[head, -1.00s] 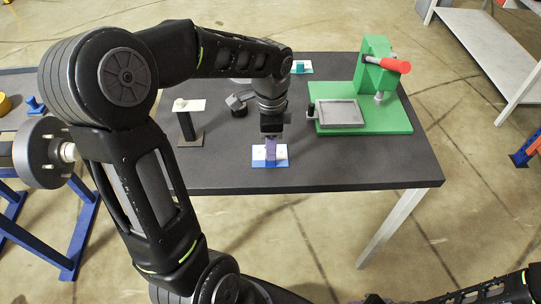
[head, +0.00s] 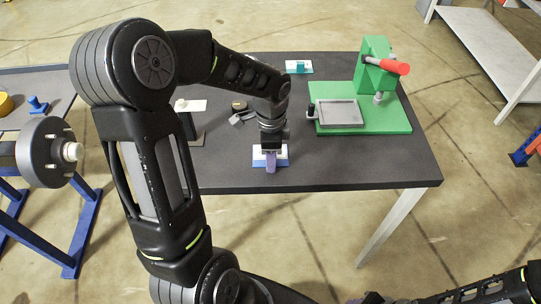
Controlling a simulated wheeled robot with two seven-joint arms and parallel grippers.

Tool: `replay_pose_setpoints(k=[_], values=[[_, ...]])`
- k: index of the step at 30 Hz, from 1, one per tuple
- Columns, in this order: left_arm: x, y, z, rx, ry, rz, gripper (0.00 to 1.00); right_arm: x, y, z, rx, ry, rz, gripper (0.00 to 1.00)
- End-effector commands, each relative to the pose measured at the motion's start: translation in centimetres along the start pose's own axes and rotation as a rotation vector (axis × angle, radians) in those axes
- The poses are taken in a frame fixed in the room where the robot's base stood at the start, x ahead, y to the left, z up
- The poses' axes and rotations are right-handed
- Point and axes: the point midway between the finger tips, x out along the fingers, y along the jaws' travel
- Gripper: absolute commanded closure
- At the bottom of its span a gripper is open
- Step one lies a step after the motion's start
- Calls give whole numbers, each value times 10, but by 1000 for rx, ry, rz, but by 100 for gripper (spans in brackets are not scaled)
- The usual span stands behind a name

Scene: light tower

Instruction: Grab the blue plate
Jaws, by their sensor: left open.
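A blue and white plate (head: 258,161) lies on the dark table near its front edge. A purple piece (head: 270,163) shows at its middle, below my left gripper. My left gripper (head: 271,152) points down over the plate, with its jaws open; it hides part of the plate, and I cannot tell whether it touches it. Of my right arm only a part shows at the bottom right; its gripper is not in view.
A green press (head: 390,115) with a red handle and a grey tray (head: 339,113) stands on the table's right side. A teal and white piece (head: 299,67) lies at the back. A stand with a white top (head: 190,106) is at the left. Small grey parts (head: 240,117) lie behind my gripper.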

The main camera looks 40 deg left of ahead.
Motion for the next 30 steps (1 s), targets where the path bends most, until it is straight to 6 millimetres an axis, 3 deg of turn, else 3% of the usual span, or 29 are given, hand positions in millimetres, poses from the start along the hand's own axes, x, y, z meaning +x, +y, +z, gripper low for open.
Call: replay_pose_setpoints(k=[11,27,30], values=[[0,0,0,0,0,0,58,0,0,0,0,0,0,64],[0,0,0,0,0,0,100,0,0,0,0,0,0,64],[0,0,0,0,0,0,100,0,0,0,0,0,0,64]])
